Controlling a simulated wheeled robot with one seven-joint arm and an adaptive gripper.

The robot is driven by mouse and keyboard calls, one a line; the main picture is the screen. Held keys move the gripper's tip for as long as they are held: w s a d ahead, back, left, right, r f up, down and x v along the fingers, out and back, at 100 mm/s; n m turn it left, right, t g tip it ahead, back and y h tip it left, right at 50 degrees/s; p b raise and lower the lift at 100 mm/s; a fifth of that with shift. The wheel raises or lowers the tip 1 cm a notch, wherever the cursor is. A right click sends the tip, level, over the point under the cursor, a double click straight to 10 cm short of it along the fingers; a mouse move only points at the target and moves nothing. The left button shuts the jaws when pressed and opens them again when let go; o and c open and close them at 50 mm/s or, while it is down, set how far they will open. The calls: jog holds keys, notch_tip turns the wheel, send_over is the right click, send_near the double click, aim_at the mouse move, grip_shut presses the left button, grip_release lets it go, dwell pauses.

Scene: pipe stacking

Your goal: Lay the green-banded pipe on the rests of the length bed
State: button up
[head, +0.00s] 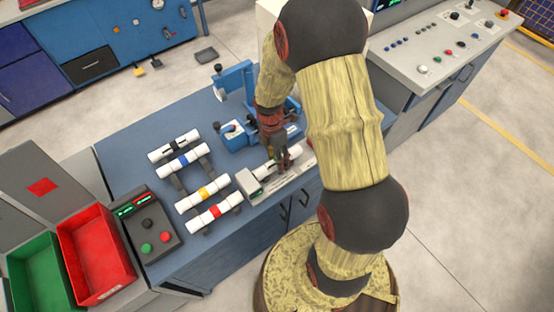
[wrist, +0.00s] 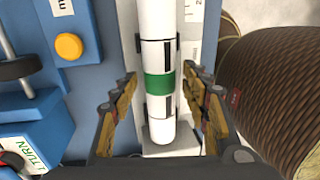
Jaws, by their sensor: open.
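The green-banded pipe (wrist: 158,85) is white and lies lengthwise along the length bed (wrist: 196,45) in the wrist view, apparently on its dark rests (wrist: 139,43). Its near end is at a grey block (wrist: 170,141). In the head view the pipe (head: 292,153) is partly covered by my gripper (head: 277,155), and its green band is hidden. The length bed (head: 279,188) runs along the table's front edge. In the wrist view my gripper (wrist: 161,82) is open, with one finger on each side of the pipe around the green band. Contact cannot be told.
Several banded pipes, black (head: 175,145), blue (head: 184,160), yellow (head: 203,193) and red (head: 215,212), lie on dark rests to the left. A blue fixture (head: 237,133) stands close behind my gripper. A button box (head: 148,225) and red bin (head: 97,255) are farther left.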

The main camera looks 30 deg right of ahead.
dwell(0.3)
jog(key=r, duration=0.4)
jog(key=w+r, duration=0.1)
jog(key=r, duration=0.6)
jog(key=shift+w+r, duration=0.4)
